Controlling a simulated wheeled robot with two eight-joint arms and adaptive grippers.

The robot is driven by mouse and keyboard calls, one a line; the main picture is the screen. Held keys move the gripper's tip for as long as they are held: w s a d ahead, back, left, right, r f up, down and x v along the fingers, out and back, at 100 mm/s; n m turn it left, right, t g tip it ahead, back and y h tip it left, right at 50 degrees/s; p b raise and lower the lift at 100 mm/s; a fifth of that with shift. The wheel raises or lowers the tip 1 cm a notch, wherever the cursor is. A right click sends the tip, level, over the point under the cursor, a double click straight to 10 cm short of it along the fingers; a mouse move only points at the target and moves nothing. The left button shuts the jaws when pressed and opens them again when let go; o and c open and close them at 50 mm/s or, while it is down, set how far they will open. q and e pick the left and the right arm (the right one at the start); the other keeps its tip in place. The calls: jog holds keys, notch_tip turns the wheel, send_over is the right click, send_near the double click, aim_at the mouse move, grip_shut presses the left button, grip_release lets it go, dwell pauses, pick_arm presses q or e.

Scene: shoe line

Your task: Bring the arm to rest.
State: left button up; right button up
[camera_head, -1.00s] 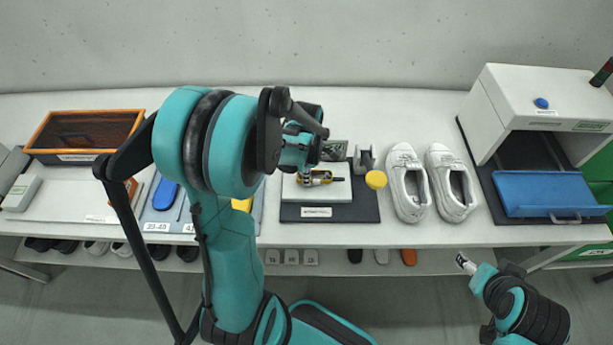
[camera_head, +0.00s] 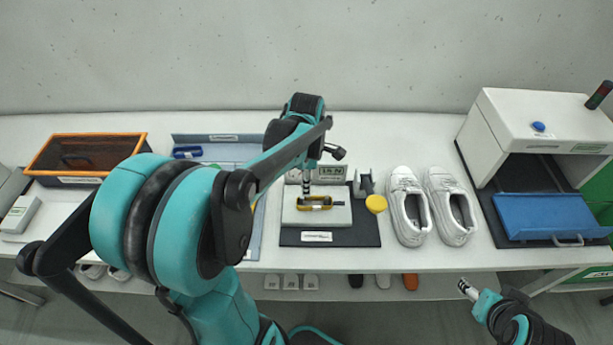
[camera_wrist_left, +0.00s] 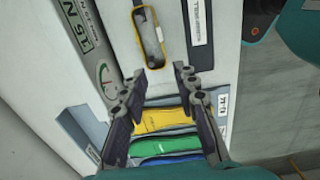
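My left arm comes in from the left in the head view and bends over the table. My left gripper (camera_head: 306,186) points down over a white block (camera_head: 336,216) with a yellow-and-black item (camera_head: 318,202) on it. In the left wrist view my left gripper (camera_wrist_left: 161,72) has its two fingers apart with nothing between them; the yellow-rimmed item (camera_wrist_left: 150,38) lies just beyond the tips. My right gripper (camera_head: 466,288) is low at the right, in front of the table edge, too small to tell whether it is open.
A pair of white shoes (camera_head: 408,208) stands right of the block, beside a yellow round cap (camera_head: 376,203). A white machine (camera_head: 500,120) with a blue tray (camera_head: 552,215) is at the right. An orange-rimmed box (camera_head: 40,158) is back left. Colored insoles (camera_wrist_left: 165,120) lie under the fingers.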

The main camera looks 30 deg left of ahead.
pick_arm(q)
notch_tip(320, 180, up, 3)
jog(key=shift+f, duration=0.2)
jog(key=s+d+m+t+b, duration=0.2)
jog(key=s+d+m+t, duration=0.1)
jog(key=m, duration=0.9)
jog(key=s+d+f+m+t+b, duration=0.1)
jog(key=s+d+m+t, duration=0.3)
jog(key=d+m, duration=0.4)
jog(key=s+m+b, duration=0.1)
jog(key=m, duration=0.3)
jog(key=shift+d+f, duration=0.3)
